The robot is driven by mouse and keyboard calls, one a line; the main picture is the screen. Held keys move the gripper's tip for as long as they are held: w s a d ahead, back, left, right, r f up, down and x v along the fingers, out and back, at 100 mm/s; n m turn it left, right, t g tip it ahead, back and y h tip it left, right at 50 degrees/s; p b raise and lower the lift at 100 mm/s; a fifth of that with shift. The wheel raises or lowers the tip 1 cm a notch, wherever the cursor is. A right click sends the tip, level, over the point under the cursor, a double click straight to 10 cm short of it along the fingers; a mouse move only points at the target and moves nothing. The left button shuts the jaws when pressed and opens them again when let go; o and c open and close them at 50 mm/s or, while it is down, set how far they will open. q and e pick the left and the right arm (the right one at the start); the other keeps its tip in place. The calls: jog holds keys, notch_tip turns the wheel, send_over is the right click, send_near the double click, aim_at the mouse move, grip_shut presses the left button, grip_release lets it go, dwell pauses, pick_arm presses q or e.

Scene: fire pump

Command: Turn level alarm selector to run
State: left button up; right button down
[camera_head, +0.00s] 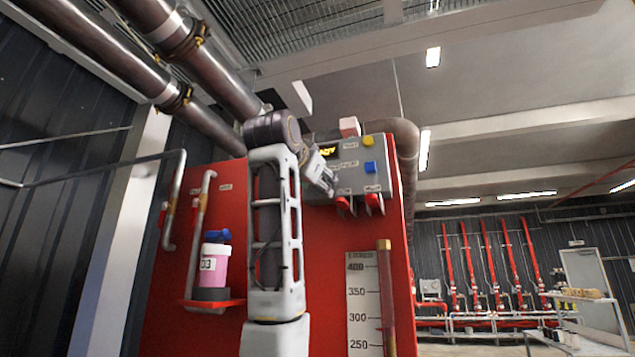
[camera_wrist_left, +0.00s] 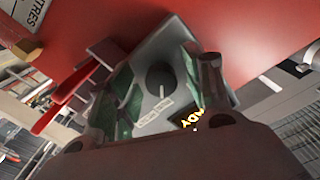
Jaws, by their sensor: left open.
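A grey control box (camera_head: 352,183) is mounted on the red panel, with a display (camera_head: 327,151) showing yellow characters. My left gripper (camera_head: 329,181) is at the left part of the box and partly hides it. In the left wrist view its two greenish fingers (camera_wrist_left: 157,84) are open, one on each side of a dark round knob (camera_wrist_left: 160,74) on the box face. I see no clear contact with it. The knob, probably the level alarm selector, is hidden in the head view. Small labels (camera_wrist_left: 153,112) beside it are too blurred to read. My right gripper is not in view.
The box also carries a yellow knob (camera_head: 369,141), a blue control (camera_head: 371,167) and red handles (camera_head: 375,203) underneath. A level gauge (camera_head: 364,300) is lower on the red panel (camera_head: 325,270). A pink container (camera_head: 213,265) stands on a red shelf at left. Large pipes (camera_head: 165,45) run overhead.

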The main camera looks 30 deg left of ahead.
pick_arm(q)
jog(key=v, duration=1.2)
jog(key=shift+f, duration=0.1)
dwell(0.7)
